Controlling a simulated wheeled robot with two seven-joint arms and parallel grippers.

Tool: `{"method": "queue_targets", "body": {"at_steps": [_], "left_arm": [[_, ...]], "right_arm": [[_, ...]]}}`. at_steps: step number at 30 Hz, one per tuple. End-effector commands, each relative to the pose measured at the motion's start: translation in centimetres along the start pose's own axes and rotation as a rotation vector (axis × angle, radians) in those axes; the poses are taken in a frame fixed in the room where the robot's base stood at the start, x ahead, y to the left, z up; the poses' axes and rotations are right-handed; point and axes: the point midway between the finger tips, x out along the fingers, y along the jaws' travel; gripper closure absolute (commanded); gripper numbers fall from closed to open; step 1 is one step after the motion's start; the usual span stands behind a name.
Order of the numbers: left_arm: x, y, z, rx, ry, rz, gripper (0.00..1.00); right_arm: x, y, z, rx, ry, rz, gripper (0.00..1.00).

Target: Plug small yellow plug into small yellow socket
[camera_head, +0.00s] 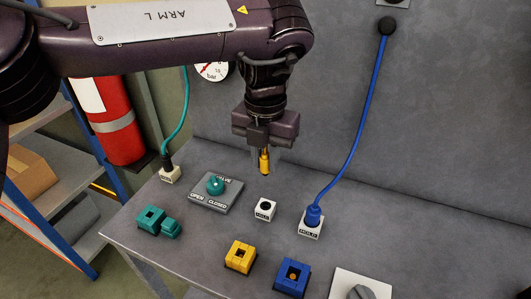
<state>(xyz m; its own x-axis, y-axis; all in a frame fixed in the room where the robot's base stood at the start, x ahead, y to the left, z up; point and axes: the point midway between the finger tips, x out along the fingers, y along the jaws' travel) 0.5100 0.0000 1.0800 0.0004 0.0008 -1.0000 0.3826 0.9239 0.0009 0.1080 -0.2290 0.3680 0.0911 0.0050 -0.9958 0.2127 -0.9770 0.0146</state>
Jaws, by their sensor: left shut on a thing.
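My left gripper (265,160) comes down from the upper left and is shut on the small yellow plug (264,163). The plug points down and is held above the table, clear of it. The small yellow socket (240,257) is a square yellow block with a dark opening, standing near the front of the table, below and a little left of the plug in the picture. A small white holder (265,209) with a dark hole stands between them and looks empty. My right gripper is not in view.
A blue plug (312,216) with a blue cable sits in a white holder. A blue socket (292,278) stands right of the yellow one. A teal valve knob (215,186), teal socket (150,218) and teal cable (180,120) are at the left. A grey wall closes the back.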

Motion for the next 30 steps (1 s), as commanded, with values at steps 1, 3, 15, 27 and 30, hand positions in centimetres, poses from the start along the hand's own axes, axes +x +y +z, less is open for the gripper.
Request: {"method": "queue_targets", "body": {"at_steps": [1, 3, 15, 27, 30], "left_arm": [[0.3, 0.0, 0.0, 0.000, 0.000, -0.001, 1.00], [0.6, 0.0, 0.0, 0.000, 0.001, -0.001, 1.00], [2.2, 0.0, 0.0, 0.000, 0.000, -0.001, 1.00], [3.8, 0.0, 0.0, 0.000, 0.001, -0.002, 1.00], [4.2, 0.0, 0.0, 0.000, 0.000, -0.001, 1.00]], "right_arm": [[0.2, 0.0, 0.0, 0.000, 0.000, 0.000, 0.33], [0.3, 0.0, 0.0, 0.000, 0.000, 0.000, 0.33], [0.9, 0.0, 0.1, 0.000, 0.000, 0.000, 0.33], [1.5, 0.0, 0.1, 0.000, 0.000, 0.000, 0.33], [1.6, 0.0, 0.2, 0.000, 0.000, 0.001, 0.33]]}}
